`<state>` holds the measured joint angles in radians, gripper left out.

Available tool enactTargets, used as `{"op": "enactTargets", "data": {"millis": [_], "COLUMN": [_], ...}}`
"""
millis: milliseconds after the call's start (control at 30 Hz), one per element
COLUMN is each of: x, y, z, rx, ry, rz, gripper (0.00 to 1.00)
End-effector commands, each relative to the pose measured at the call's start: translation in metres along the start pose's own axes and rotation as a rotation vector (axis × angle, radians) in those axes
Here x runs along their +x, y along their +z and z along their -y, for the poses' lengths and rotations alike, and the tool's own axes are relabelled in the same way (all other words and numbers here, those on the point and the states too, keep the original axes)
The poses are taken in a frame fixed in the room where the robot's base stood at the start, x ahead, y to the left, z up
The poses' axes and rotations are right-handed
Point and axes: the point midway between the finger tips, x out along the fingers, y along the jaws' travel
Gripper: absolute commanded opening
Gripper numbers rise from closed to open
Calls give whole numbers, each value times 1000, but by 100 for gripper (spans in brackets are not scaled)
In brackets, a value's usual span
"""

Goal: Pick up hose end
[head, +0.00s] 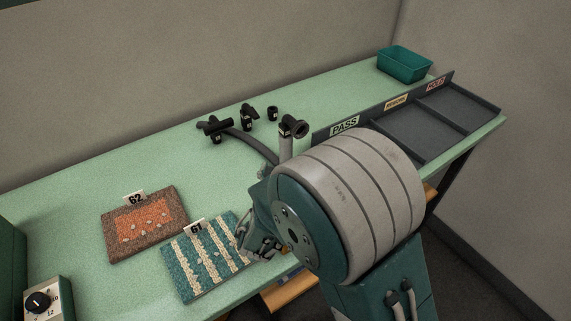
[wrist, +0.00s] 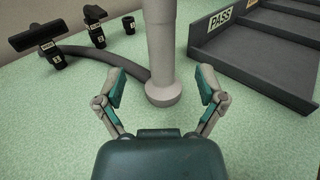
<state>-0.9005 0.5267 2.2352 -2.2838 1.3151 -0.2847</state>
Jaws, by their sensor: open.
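A light grey upright tube (head: 286,147) with a black ring-shaped fitting on top stands on the green bench, partly behind my arm. In the wrist view the tube (wrist: 161,50) has a rounded foot and stands ahead, between the lines of my two fingers. A dark grey curved hose (head: 252,143) runs along the bench to behind the tube; I cannot tell whether they join. The hose also shows in the wrist view (wrist: 112,58). My gripper (wrist: 160,88) is open and empty, its fingers spread, short of the tube. In the head view my arm partly hides it.
Carpet samples 62 (head: 145,222) and 61 (head: 205,258) lie front left. A dark divided tray (head: 450,112) with PASS and HOLD labels and a green bin (head: 404,64) are at right.

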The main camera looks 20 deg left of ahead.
Motion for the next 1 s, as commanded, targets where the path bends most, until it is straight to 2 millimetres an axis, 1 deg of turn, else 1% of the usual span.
{"op": "enactTargets", "data": {"millis": [33, 100, 267, 333, 500, 600, 700, 867, 967, 1000], "x": [3, 15, 27, 35, 62, 72, 76, 75, 75, 75], "y": [-6, -3, -3, -3, -3, -3, -3, -3, -3, -3], "z": [0, 1, 1, 2, 1, 1, 1, 0, 0, 0], "rx": [0, 3, 2, 2, 3, 2, 1, 1, 1, 1], "ry": [-1, -3, -1, -3, -3, -2, -1, 0, 0, 0], "rz": [0, 2, 1, 0, 1, 0, 1, 1, 1, 1], "gripper": [89, 89, 89, 89, 89, 89, 89, 89, 49, 31]}}
